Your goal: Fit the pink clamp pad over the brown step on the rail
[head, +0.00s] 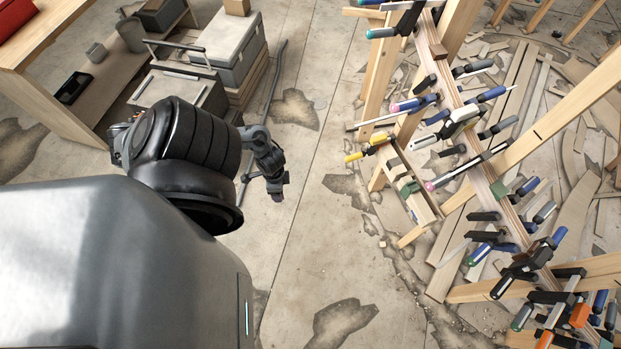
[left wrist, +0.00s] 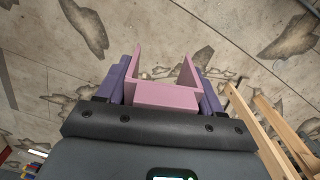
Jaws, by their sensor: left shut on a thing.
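The pink clamp pad (left wrist: 167,97) is a U-shaped piece with two upright walls, its open side facing away from my wrist. My left gripper (left wrist: 164,86) is shut on it, with a purple finger on each outer side. In the head view my left gripper (head: 275,188) hangs over bare floor, well left of the rail; the pad cannot be made out there. The rail (head: 477,150) is a long curved wooden strip running from top centre to lower right. A brown step (head: 438,50) sits on its upper part. My right gripper is not in view.
Several clamps with blue, black and orange handles crowd the rail, including a blue one (head: 415,103). Wooden trestle legs (head: 377,75) stand beside it. Grey toolboxes (head: 230,48) and a wooden bench (head: 60,60) are at upper left. The floor between is clear.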

